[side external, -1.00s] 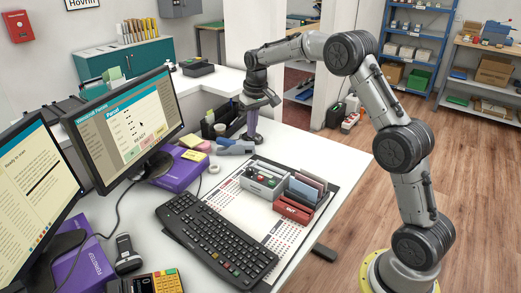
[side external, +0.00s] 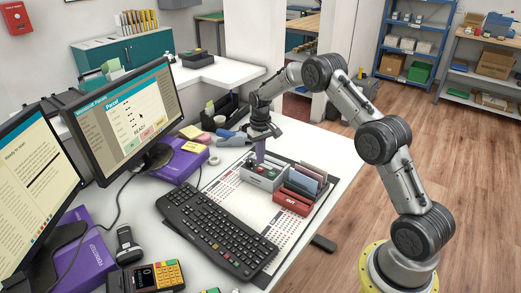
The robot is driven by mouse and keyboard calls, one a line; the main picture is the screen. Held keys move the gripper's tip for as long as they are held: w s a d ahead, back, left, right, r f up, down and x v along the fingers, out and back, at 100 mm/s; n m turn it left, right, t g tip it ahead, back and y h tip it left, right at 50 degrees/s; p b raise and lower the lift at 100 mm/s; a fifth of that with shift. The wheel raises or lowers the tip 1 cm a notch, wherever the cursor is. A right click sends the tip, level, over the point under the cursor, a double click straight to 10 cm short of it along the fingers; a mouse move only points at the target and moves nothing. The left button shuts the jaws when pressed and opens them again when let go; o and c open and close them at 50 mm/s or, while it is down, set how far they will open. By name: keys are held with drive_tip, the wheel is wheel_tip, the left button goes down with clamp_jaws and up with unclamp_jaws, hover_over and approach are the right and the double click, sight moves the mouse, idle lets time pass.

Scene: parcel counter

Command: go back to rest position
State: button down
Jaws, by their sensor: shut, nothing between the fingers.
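My gripper (side external: 260,158) points down at the end of my arm, with purple fingers that look closed and empty. It is over the back edge of a grey box (side external: 266,180) with small buttons or lights on top. I cannot tell whether the fingertips touch the box or are just behind or above it. My arm arches from its yellow base ring on the right over the counter's right edge.
A red rack with upright cards (side external: 293,199) stands right of the grey box. A keyboard (side external: 220,232) lies in front on the white counter. A monitor (side external: 125,115), purple boxes (side external: 187,160) and a blue tool (side external: 232,142) are to the left. A dark organiser (side external: 226,118) stands behind.

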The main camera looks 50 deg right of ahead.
drive_tip(key=shift+f, duration=0.6)
drive_tip(key=shift+f, duration=0.75)
idle(2.0)
drive_tip(key=shift+r, duration=0.8)
drive_tip(key=shift+w+r, duration=0.1)
drive_tip(key=shift+r, duration=2.55)
idle(1.2)
